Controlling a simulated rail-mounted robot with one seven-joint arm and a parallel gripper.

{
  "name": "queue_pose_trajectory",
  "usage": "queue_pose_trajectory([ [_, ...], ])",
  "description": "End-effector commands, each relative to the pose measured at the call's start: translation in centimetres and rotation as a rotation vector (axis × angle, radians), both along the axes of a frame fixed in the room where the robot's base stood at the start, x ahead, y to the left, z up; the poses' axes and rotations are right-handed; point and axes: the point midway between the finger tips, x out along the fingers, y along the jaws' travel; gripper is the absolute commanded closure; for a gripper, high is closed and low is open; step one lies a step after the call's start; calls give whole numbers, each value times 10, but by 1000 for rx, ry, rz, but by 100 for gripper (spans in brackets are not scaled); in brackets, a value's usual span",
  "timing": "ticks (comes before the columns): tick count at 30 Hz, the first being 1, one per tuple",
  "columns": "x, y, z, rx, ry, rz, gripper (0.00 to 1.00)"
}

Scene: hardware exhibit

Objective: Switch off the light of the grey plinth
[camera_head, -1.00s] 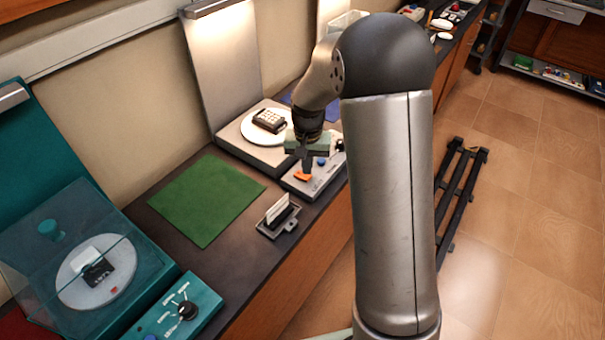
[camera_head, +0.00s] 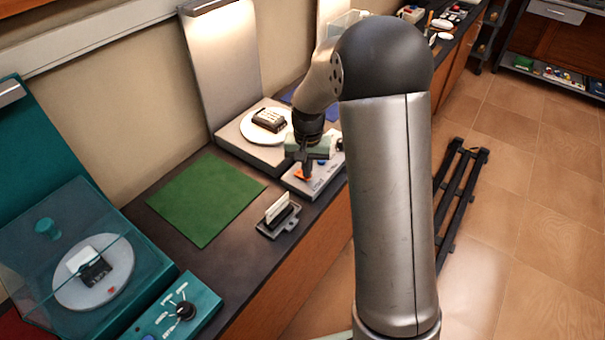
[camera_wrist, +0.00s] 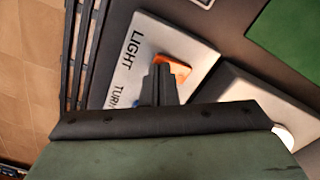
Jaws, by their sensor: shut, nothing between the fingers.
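The grey plinth (camera_head: 232,147) stands by the wall with a white turntable (camera_head: 252,133) carrying a small dark device (camera_head: 270,119). Its tall back panel (camera_head: 222,75) is brightly lit under the lamp (camera_head: 205,6) at the top. Its control panel (camera_head: 322,182) has an orange switch (camera_head: 299,174), beside the word LIGHT in the wrist view (camera_wrist: 175,68), and a blue button (camera_head: 322,162). My gripper (camera_head: 306,174) is shut and empty, pointing down at the orange switch. The fingers partly hide the switch; I cannot tell whether they touch it.
A green mat (camera_head: 207,198) and a small card holder (camera_head: 279,216) lie on the dark counter in front. A teal plinth (camera_head: 150,270) with a clear cover and its own control panel (camera_head: 180,310) stands at lower left.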

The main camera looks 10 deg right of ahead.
Motion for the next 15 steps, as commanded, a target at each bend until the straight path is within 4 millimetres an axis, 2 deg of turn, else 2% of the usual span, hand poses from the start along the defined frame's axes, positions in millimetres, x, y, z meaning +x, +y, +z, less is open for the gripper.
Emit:
queue_pose_trajectory([
  [7,0,0,-5,0,0,0,100],
  [15,0,0,6,0,0,0,100],
])
